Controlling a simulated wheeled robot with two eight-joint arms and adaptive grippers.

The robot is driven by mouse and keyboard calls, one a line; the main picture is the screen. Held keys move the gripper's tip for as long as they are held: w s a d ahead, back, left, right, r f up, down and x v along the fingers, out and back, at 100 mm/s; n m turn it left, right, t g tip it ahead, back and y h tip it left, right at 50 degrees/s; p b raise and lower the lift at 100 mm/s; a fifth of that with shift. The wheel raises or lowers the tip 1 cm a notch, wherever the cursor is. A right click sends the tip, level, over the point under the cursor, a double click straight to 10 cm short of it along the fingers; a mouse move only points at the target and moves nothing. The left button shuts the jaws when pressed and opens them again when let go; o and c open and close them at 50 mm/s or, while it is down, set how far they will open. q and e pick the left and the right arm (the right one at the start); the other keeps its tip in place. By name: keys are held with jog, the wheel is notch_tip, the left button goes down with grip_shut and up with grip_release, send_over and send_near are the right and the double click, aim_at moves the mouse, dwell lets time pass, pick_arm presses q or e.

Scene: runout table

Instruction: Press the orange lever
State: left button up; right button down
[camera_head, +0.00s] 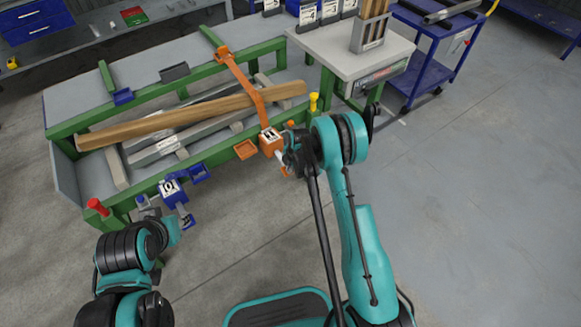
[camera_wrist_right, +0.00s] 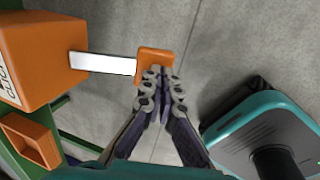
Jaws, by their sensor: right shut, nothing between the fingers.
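The orange lever is a pale metal bar with an orange end cap (camera_wrist_right: 155,62), sticking out from an orange box (camera_wrist_right: 40,45). In the head view the orange box (camera_head: 271,141) sits on the green table's front edge, and the lever (camera_head: 280,157) is partly hidden by my right gripper (camera_head: 291,162). In the right wrist view my right gripper (camera_wrist_right: 163,80) is shut and empty, its fingertips overlapping the near edge of the cap; I cannot tell whether they touch. My left gripper (camera_head: 152,212) is small and partly hidden near a blue box (camera_head: 173,191); its fingers are unclear.
The green-framed runout table (camera_head: 222,152) holds a wooden beam (camera_head: 200,113) and grey bars. An orange arm (camera_head: 243,82) crosses it. An orange tray (camera_head: 245,149), a red knob (camera_head: 97,206) and a yellow knob (camera_head: 313,102) are along the front.

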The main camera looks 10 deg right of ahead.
jog(key=shift+x, duration=0.85)
pick_arm(q)
jog(key=shift+s, duration=0.1)
pick_arm(e)
jog(key=shift+s, duration=0.15)
